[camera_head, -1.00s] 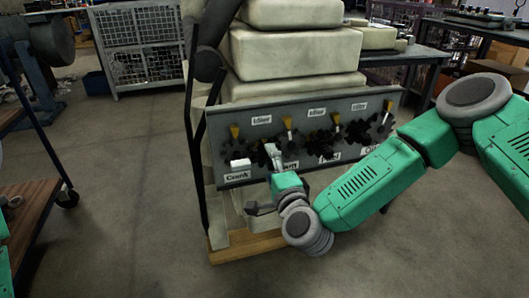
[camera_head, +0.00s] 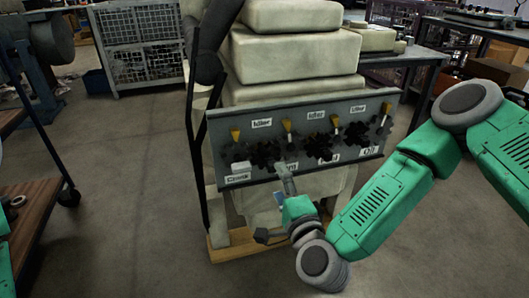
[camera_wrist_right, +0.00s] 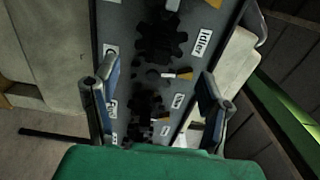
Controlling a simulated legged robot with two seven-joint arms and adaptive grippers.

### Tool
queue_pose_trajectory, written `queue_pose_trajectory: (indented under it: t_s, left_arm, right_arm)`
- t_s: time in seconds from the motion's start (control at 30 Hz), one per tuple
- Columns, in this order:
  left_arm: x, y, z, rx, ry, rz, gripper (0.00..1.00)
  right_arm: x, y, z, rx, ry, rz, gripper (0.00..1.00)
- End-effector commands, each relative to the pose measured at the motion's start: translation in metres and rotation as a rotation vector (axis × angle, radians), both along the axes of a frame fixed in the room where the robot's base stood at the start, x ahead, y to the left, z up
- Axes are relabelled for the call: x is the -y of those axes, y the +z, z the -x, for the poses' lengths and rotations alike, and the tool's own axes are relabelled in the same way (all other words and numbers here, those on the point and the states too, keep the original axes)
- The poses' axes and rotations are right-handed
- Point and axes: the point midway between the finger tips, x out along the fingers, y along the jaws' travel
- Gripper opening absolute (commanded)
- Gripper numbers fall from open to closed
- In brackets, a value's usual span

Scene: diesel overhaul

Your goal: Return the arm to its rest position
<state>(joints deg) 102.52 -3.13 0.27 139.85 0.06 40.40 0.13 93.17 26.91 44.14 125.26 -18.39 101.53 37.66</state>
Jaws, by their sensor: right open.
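My right arm reaches in from the right in the head view. Its gripper (camera_head: 284,172) is just in front of the lower edge of a grey panel (camera_head: 215,152). In the right wrist view the two fingers (camera_wrist_right: 157,75) are spread wide, with nothing held between them. Dark gears and labels on the panel show beyond the gap. My left gripper is not in view; only a bit of green shows at the left edge of the head view.
The panel carries dark gears (camera_head: 263,153), yellow-topped pegs and white labels, in front of a stacked pale engine body (camera_head: 295,55) on a wooden base (camera_head: 222,253). A wooden-topped cart (camera_head: 32,212) stands at left. Floor lies clear between cart and engine.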

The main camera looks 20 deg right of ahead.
Motion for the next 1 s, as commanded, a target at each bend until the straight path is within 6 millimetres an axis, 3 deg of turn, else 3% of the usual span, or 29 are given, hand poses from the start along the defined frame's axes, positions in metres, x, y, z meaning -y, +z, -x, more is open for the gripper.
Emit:
queue_pose_trajectory:
  t_s: [0.27, 0.37, 0.47, 0.57, 0.6, 0.67, 0.8, 0.9, 1.0]
  left_arm:
    - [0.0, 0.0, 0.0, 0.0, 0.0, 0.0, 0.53]
    - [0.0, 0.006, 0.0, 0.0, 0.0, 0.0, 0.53]
    - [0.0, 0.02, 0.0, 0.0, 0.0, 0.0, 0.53]
    - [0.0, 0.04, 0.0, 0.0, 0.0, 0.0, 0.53]
    - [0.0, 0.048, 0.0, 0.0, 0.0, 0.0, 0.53]
    - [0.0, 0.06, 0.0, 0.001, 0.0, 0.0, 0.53]
    - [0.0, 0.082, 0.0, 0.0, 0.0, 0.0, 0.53]
    - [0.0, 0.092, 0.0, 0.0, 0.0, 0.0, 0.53]
    - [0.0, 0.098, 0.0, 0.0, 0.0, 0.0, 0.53]
  right_arm:
    - [-0.001, -0.001, 0.001, -0.003, 0.004, 0.004, 0.66]
    - [-0.012, -0.009, 0.009, -0.047, 0.056, 0.055, 0.66]
    - [-0.033, -0.034, 0.035, -0.168, 0.196, 0.202, 0.66]
    - [-0.048, -0.074, 0.085, -0.354, 0.415, 0.443, 0.66]
    - [-0.046, -0.091, 0.111, -0.436, 0.512, 0.554, 0.66]
    - [-0.034, -0.113, 0.149, -0.558, 0.651, 0.714, 0.66]
    - [0.022, -0.137, 0.229, -0.815, 0.922, 1.022, 0.66]
    - [0.063, -0.137, 0.266, -0.959, 1.05, 1.164, 0.66]
    - [0.093, -0.132, 0.29, -1.057, 1.132, 1.245, 0.66]
